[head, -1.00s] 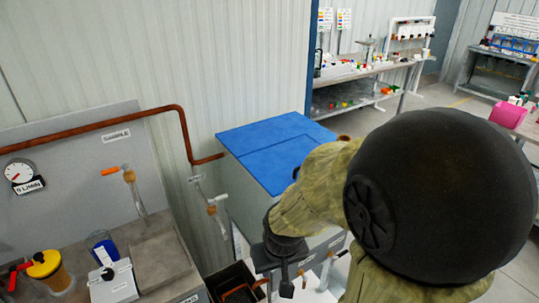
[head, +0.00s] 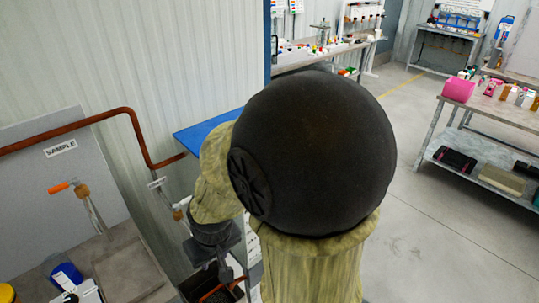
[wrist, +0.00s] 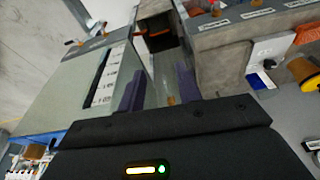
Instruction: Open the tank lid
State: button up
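The tank's blue lid (head: 202,131) shows in the head view as a flat strip left of my arm; most of it and the tank body are hidden behind my arm. In the wrist view a pale grey-green box side (wrist: 65,92), which looks like the tank's, fills the left, with a blue edge (wrist: 28,145) low at left. My gripper (wrist: 158,90) has its two purple fingers apart with nothing seen held between them.
A copper pipe (head: 135,128) runs along the wall beside the tank. A small orange-handled valve (head: 62,187) and a grey bench (head: 125,265) stand at left. A dark bin (head: 215,292) is below my gripper. A shelf table (head: 490,115) is at right; the floor between is clear.

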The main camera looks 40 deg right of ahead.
jog(key=w+d+r+n+p, duration=0.6)
jog(key=w+d+r+n, duration=0.45)
jog(key=w+d, duration=0.3)
jog(key=w+d+r+n+p, duration=0.1)
jog(key=d+r+n, duration=0.3)
jog(key=d, duration=0.4)
jog(key=w+d+r+n+p, duration=0.1)
jog(key=d+r+n+p, duration=0.3)
jog(key=d, duration=0.5)
jog(key=shift+w+d+r, duration=0.15)
jog(key=shift+w+r, duration=0.2)
jog(key=shift+r, duration=0.45)
jog(key=p+x, duration=0.1)
jog(key=x, duration=0.4)
jog(key=p+x, duration=0.2)
jog(key=x, duration=0.4)
jog(key=p+x, duration=0.2)
jog(key=x, duration=0.4)
jog(key=shift+s+f, duration=0.2)
jog(key=shift+f, duration=0.1)
